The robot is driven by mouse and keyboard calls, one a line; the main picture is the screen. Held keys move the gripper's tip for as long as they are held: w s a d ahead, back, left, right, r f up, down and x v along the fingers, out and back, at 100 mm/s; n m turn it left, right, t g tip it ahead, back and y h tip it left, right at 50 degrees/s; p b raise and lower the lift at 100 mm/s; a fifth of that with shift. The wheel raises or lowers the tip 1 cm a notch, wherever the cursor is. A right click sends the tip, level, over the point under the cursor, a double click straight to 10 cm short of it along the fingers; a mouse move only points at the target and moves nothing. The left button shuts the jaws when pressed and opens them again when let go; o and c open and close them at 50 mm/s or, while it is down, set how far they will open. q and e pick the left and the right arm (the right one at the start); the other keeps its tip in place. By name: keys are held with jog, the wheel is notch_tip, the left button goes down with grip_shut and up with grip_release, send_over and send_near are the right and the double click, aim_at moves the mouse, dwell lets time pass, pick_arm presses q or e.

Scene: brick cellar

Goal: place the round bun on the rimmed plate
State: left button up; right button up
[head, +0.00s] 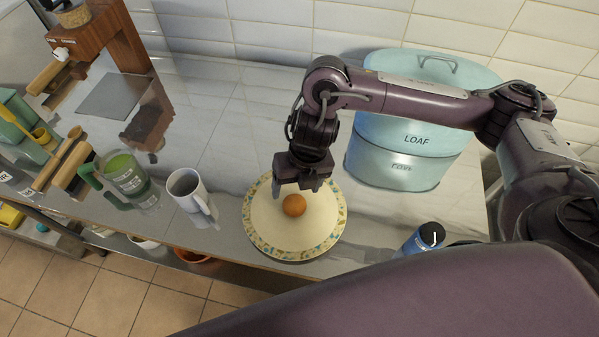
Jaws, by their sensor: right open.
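The round bun (294,205) is small and orange-brown. It rests on the rimmed plate (262,232), a cream plate with a patterned rim, near its middle. My right gripper (302,187) is open and points down just above and behind the bun, over the plate. The bun shows below the fingertips, and I cannot tell whether they touch it. My left gripper is not in view.
A white mug (186,188) and a green jug (124,175) stand left of the plate. A pale blue loaf tin (400,165) stands at the back right, behind my right arm. A blue can (425,238) is near the counter's front edge.

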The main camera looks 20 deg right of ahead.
aim_at(300, 201)
jog(key=r, duration=0.4)
jog(key=shift+d+r, duration=0.35)
dwell(0.3)
